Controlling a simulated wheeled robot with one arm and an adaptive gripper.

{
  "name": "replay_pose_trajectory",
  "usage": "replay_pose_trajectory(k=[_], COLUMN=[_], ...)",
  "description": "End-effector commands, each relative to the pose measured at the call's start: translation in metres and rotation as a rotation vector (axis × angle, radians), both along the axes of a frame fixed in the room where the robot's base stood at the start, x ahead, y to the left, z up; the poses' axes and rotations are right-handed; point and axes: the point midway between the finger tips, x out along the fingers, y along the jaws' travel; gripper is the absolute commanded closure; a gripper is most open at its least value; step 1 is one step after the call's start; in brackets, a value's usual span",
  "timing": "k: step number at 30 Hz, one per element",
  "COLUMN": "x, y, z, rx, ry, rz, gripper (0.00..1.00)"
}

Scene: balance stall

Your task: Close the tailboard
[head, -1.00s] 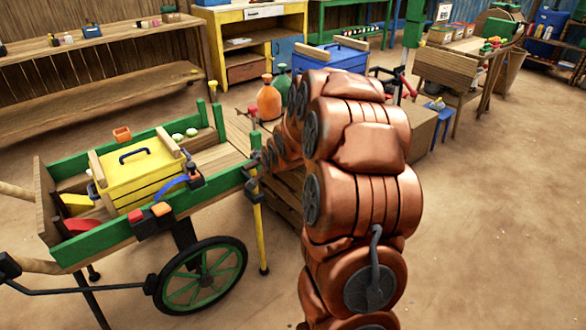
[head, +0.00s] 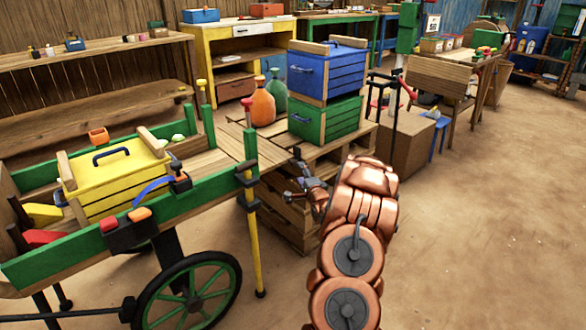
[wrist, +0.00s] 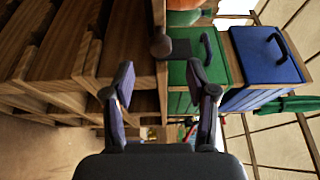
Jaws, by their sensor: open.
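The tailboard (head: 229,141) is a wooden panel at the right end of the green-railed cart (head: 215,183). It looks folded down, lying about level with the cart bed and reaching toward the pallet stack. My gripper (head: 291,178) is open and empty, in front of the pallet stack and right of the cart's near corner post. It seems apart from the tailboard. In the wrist view my fingers (wrist: 164,98) are spread, with wooden boards to the left; I cannot tell which of these is the tailboard.
A blue crate (head: 328,72) sits on a green crate (head: 326,120) on the pallet stack (head: 282,215), beside orange (head: 263,106) and green bottles (head: 279,92). A yellow crate (head: 112,178) is in the cart. A yellow pole (head: 254,245) stands at its corner.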

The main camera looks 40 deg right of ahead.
Motion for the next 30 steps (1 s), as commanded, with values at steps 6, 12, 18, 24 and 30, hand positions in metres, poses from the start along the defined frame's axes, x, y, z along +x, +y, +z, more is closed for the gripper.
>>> replay_pose_trajectory(k=[6, 12, 18, 24, 30], x=[0.019, 0.043, 0.059, 0.068, 0.07], y=[-0.008, -0.016, -0.023, -0.028, -0.029], z=[-0.001, -0.002, -0.002, 0.001, 0.001], rx=[-0.004, -0.005, -0.001, -0.003, -0.001], ry=[0.001, 0.002, 0.005, 0.0, 0.001], rz=[0.001, 0.004, 0.003, 0.002, 0.002], gripper=[0.43, 0.43, 0.43, 0.43, 0.43])
